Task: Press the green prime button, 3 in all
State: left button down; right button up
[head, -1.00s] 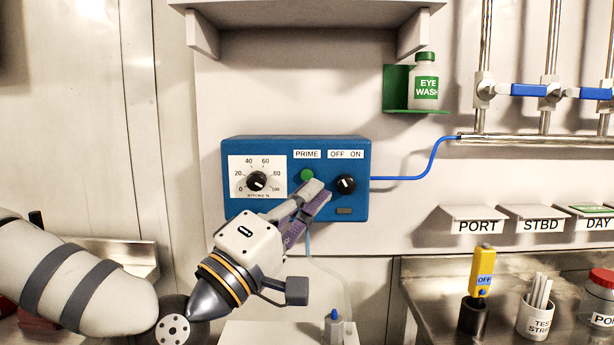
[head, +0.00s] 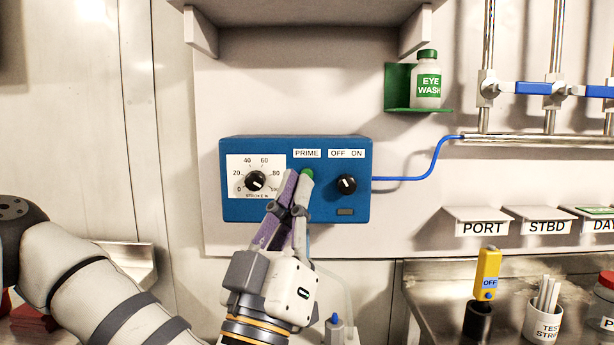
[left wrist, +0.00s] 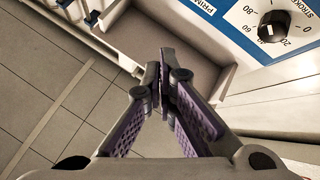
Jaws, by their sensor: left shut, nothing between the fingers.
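The blue control box (head: 235,208) hangs on the wall with the green prime button (head: 309,172) under its PRIME label (head: 307,153). My left gripper (head: 298,175) is shut and empty, its fingertips pointing up at the button and partly covering it. I cannot tell whether the tips touch the button or stop just short of it. In the left wrist view the shut fingers (left wrist: 164,62) show near the box's edge, with part of the PRIME label (left wrist: 206,8) at the top. The button is not visible there. My right gripper is out of view.
On the box, a stroke dial (head: 255,181) sits left of the button and an OFF/ON knob (head: 346,184) right of it. A shelf (head: 310,14) overhangs above. An eye wash bottle (head: 427,85) and a blue hose (head: 425,173) are to the right.

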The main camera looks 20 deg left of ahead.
pick_arm(q)
jog(key=w+a+b, duration=0.2)
jog(key=w, duration=0.6)
jog(key=shift+w+a, duration=0.15)
jog(key=shift+a, duration=0.05)
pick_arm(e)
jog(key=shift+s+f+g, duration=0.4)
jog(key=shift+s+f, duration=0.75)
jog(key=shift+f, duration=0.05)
pick_arm(q)
jog(key=shift+w+a, duration=0.1)
jog(key=shift+w, duration=0.35)
jog(key=shift+w+a, duration=0.15)
jog(key=shift+w, duration=0.25)
dwell(0.5)
jog(key=shift+s+d+p, duration=0.25)
jog(key=shift+s+p, duration=0.15)
jog(key=shift+s, duration=0.45)
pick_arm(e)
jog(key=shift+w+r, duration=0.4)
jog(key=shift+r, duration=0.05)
